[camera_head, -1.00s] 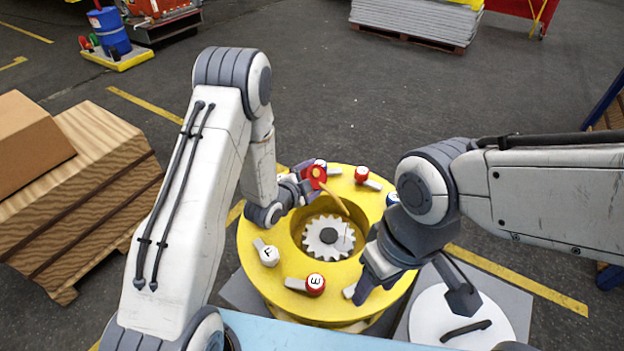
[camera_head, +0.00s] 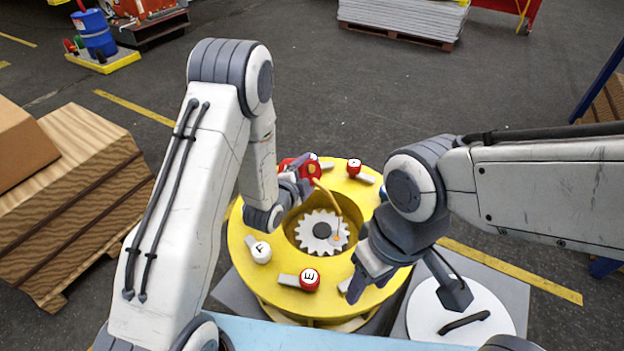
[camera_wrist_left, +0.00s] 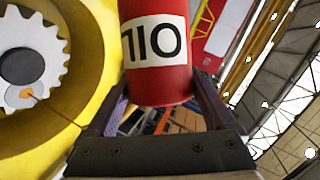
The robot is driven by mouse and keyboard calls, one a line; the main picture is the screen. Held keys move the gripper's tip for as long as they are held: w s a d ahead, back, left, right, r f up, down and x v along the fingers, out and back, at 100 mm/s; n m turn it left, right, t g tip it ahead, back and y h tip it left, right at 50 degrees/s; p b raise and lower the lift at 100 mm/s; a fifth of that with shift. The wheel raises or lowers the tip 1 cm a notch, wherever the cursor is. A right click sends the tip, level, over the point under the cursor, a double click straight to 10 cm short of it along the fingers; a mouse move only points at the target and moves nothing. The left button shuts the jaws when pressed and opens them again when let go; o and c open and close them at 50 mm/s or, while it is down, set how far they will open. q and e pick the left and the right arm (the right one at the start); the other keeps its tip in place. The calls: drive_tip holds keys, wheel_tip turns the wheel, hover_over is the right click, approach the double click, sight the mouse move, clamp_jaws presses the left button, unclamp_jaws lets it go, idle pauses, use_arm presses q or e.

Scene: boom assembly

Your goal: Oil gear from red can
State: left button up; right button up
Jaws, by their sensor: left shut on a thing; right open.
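The red can (camera_wrist_left: 156,60), with a white OIL label, is held between the fingers of my left gripper (camera_wrist_left: 160,97). In the head view the can (camera_head: 313,169) is partly hidden by my left gripper (camera_head: 303,180). Its yellow-orange spout (camera_head: 328,196) slopes down toward the white gear (camera_head: 320,217) in the round yellow housing (camera_head: 272,284). A small orange spot (camera_wrist_left: 27,92) shows on the gear near its dark hub; I cannot tell whether it is oil or the spout's tip. My right gripper (camera_head: 362,284) is open over the housing's right front.
A white round lid (camera_head: 463,315) with a dark handle lies at right. A blue surface (camera_head: 300,331) borders the front; a wooden crate (camera_head: 75,200) stands left.

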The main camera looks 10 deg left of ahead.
idle(0.4)
use_arm(q)
drive_tip(key=f+n+b, duration=0.1)
drive_tip(key=f, duration=0.1)
drive_tip(key=w+a+f+n+g+h+b, duration=0.1)
drive_tip(key=f, duration=0.1)
drive_tip(key=a+f+n+h+b, duration=0.1)
drive_tip(key=f, duration=0.1)
drive_tip(key=shift+w+g, duration=0.15)
drive_tip(key=shift+g, duration=0.15)
drive_tip(key=shift+a+f+n, duration=0.15)
drive_tip(key=shift+f+n, duration=0.15)
drive_tip(key=shift+n, duration=0.1)
drive_tip(key=shift+c, duration=0.9)
drive_tip(key=shift+f, duration=0.25)
clamp_jaws()
wheel_tip(320, 180, up, 4)
drive_tip(key=n+g+h+p, duration=0.1)
drive_tip(key=n+p, duration=0.1)
drive_tip(key=p, duration=0.2)
drive_tip(key=shift+f+h, duration=0.1)
drive_tip(key=shift+h, duration=0.2)
wheel_tip(320, 180, up, 2)
drive_tip(key=shift+r+n+g+h+p, duration=0.1)
drive_tip(key=shift+n+g+h+p, duration=0.2)
drive_tip(key=shift+n+h+p, duration=0.65)
drive_tip(key=shift+r+n+p, duration=0.2)
drive_tip(key=shift+n+p, duration=0.05)
drive_tip(key=shift+p, duration=0.2)
